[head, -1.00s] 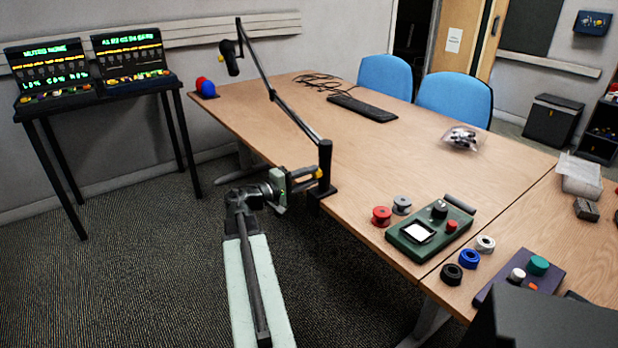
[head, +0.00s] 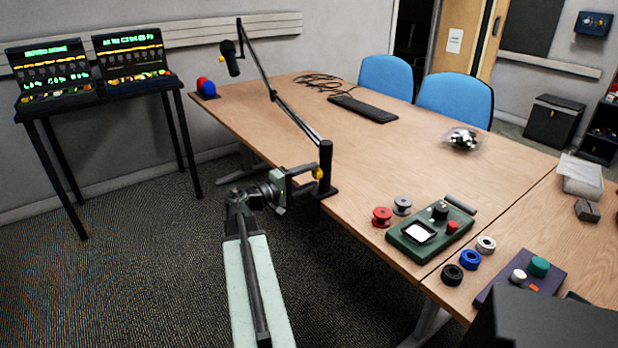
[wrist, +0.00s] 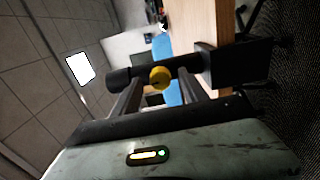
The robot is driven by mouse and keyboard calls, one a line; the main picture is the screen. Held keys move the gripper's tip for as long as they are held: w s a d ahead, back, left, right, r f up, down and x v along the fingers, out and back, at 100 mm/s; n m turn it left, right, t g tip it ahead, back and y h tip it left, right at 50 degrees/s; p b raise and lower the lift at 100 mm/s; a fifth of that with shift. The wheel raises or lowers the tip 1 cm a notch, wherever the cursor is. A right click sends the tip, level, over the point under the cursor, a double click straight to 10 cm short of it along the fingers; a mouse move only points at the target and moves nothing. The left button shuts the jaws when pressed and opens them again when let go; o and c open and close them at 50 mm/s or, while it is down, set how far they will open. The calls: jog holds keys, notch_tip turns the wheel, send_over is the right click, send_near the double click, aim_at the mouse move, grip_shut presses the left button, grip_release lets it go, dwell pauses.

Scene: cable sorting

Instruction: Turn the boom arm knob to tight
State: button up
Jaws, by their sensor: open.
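The boom arm (head: 295,116) is black and clamped at the table's near left edge, with its microphone (head: 230,58) hanging at the far end. Its yellow knob (head: 317,173) sits low on the upright post (head: 325,160). My gripper (head: 304,181) is at the post, just left of and close to the knob. In the wrist view the round yellow knob (wrist: 160,77) appears between the two fingers of my gripper (wrist: 160,84). The fingers are apart, with a visible gap on each side of the knob. I cannot make out a tight or loose mark.
The wooden table (head: 350,165) extends right. A green control box (head: 432,235) and several spools stand near its front edge. A keyboard (head: 362,108) and cables lie farther back. A black stand with screens (head: 100,75) is at the left, with open carpet between.

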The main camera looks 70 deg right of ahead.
jog(key=v, duration=0.7)
jog(key=shift+w+a, duration=0.2)
jog(key=shift+a, duration=0.05)
jog(key=shift+w, duration=0.1)
